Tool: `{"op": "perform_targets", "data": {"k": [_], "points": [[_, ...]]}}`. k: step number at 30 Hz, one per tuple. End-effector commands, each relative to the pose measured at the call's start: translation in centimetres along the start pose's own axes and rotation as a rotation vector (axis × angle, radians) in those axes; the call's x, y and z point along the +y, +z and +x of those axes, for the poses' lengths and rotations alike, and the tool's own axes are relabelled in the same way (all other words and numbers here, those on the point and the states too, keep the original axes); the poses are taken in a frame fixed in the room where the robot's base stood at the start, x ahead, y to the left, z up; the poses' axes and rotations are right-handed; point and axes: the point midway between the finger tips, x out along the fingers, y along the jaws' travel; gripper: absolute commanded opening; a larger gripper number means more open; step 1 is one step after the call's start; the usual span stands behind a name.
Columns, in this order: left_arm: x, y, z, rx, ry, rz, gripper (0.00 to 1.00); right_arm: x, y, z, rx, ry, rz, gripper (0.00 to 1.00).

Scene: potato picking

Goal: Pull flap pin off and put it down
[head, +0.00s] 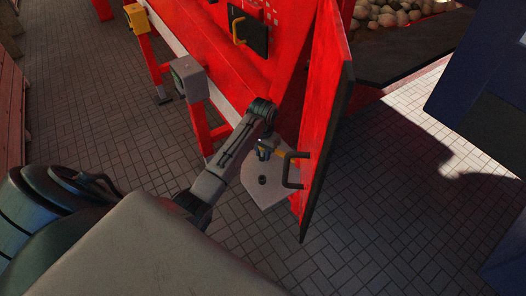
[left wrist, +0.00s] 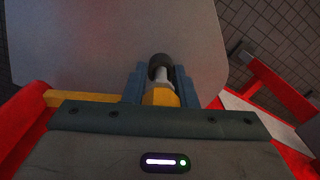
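My left gripper (head: 265,150) reaches over a pale grey plate (head: 258,196) beside the red flap (head: 325,100). In the left wrist view, its two blue-grey fingers (left wrist: 160,88) stand close on both sides of the flap pin (left wrist: 161,96), with its yellow body, grey shaft and dark round end. The fingers look shut on it. In the head view, a yellow-orange piece (head: 276,148) shows at the gripper, and a dark round spot (head: 262,180) shows on the plate. I cannot tell whether the pin touches the plate. My right gripper is out of view.
The flap has a black handle (head: 289,171) close to my gripper. A red machine (head: 215,65) with a grey box (head: 188,78) and a yellow box (head: 138,18) stands behind. Potatoes (head: 385,12) lie at the top. Brick floor (head: 400,220) is clear at right.

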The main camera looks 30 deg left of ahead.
Motion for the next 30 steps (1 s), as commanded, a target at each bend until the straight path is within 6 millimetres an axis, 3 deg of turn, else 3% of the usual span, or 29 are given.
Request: {"op": "perform_targets", "data": {"k": [2, 3, 6, 30], "points": [[0.0, 0.0, 0.0, 0.0, 0.0, 0.0, 0.02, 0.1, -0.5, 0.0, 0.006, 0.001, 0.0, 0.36], [0.0, 0.0, 0.0, 0.0, 0.0, 0.0, 0.23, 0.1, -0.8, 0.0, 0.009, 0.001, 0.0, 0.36], [0.0, 0.0, 0.0, 0.0, 0.0, 0.0, 0.03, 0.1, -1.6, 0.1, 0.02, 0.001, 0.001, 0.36], [0.0, 0.0, -2.2, 0.0, 0.0, 0.0, 0.03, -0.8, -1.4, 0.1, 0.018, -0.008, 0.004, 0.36]]}}
